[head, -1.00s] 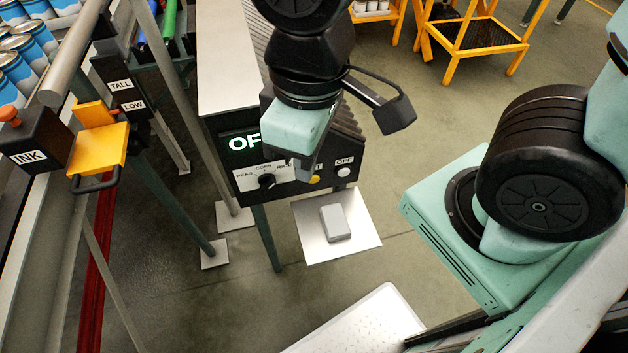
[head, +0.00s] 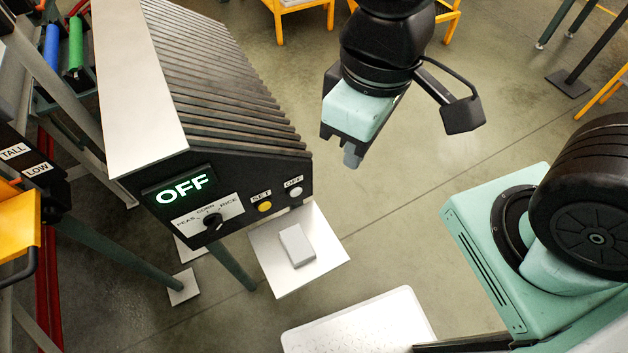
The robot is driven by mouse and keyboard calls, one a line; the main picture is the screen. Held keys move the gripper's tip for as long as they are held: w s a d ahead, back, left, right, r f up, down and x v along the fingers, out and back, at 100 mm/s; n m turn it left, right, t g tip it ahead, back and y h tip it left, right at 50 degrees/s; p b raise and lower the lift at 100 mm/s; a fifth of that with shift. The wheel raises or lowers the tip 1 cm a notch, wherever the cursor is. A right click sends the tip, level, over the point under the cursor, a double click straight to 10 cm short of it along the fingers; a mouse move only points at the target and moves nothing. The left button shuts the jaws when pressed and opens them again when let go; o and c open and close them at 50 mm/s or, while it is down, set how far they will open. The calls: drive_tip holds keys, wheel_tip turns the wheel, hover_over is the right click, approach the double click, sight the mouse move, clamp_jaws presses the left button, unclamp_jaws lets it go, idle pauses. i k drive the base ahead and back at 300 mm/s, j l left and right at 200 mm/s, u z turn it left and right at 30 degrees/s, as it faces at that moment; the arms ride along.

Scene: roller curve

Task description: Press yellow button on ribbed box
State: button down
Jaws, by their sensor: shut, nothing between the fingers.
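The yellow button (head: 265,206) sits under a SET label, and a white button (head: 295,192) sits under an OFF label. My gripper (head: 352,158) is shut and empty, to the right of the box and apart from it. Both buttons are in plain view.
A metal plate with a grey block (head: 297,246) lies below the panel. A white tray-like surface (head: 355,325) is at the bottom. A yellow part (head: 18,232) and TALL/LOW labels (head: 25,160) are at the left edge. Open floor lies right of the box.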

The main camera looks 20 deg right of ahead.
sight(265, 206)
drive_tip(key=z, duration=0.75)
drive_tip(key=k, duration=0.65)
